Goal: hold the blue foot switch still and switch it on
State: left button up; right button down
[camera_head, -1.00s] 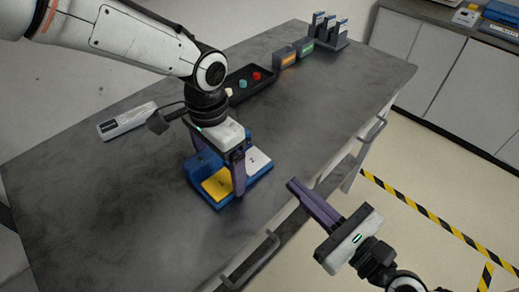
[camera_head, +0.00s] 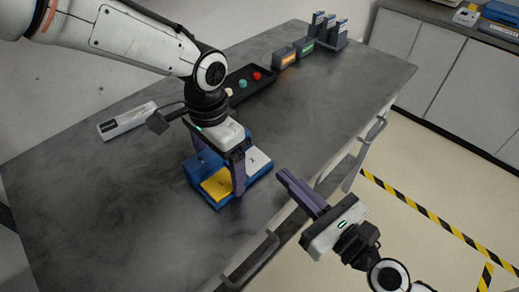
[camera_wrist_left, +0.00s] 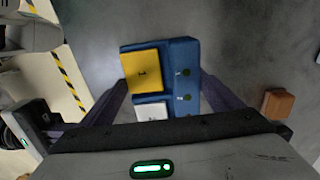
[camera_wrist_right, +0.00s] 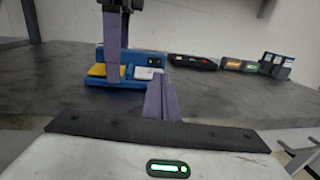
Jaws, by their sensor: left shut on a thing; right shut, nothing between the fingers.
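The blue foot switch (camera_head: 208,200) sits on the dark table, with a yellow pedal and a white pedal. In the left wrist view its body (camera_wrist_left: 184,58) shows the yellow pedal (camera_wrist_left: 142,71) marked 1, the white pedal (camera_wrist_left: 152,110) and two dark green spots. My left gripper (camera_head: 226,185) is above it, pointing down, its fingers on either side of the body and shut on it.
Behind are a black tray (camera_head: 249,84) with a green and a red button, small boxes with orange (camera_head: 285,57) and green labels, and a rack (camera_head: 327,31). A white labelled device (camera_head: 126,121) lies at left. Handles (camera_head: 262,252) stick out along the front edge.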

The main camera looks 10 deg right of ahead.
aim_at(250, 142)
jog(key=x, duration=1)
jog(key=shift+w, duration=0.1)
jog(key=shift+w+a+n+g+y, duration=0.1)
jog(key=shift+w+n+g+y, duration=0.35)
jog(key=shift+y, duration=0.25)
pick_arm(q)
jog(key=shift+d, duration=0.1)
jog(key=shift+s, duration=0.1)
pick_arm(e)
jog(key=shift+s, duration=0.15)
jog(key=shift+s+d+f, duration=0.1)
jog(key=shift+s+d, duration=0.15)
jog(key=shift+d, duration=0.1)
jog(key=w+d+v, duration=0.1)
jog(key=v, duration=1.2)
jog(key=shift+d, duration=0.35)
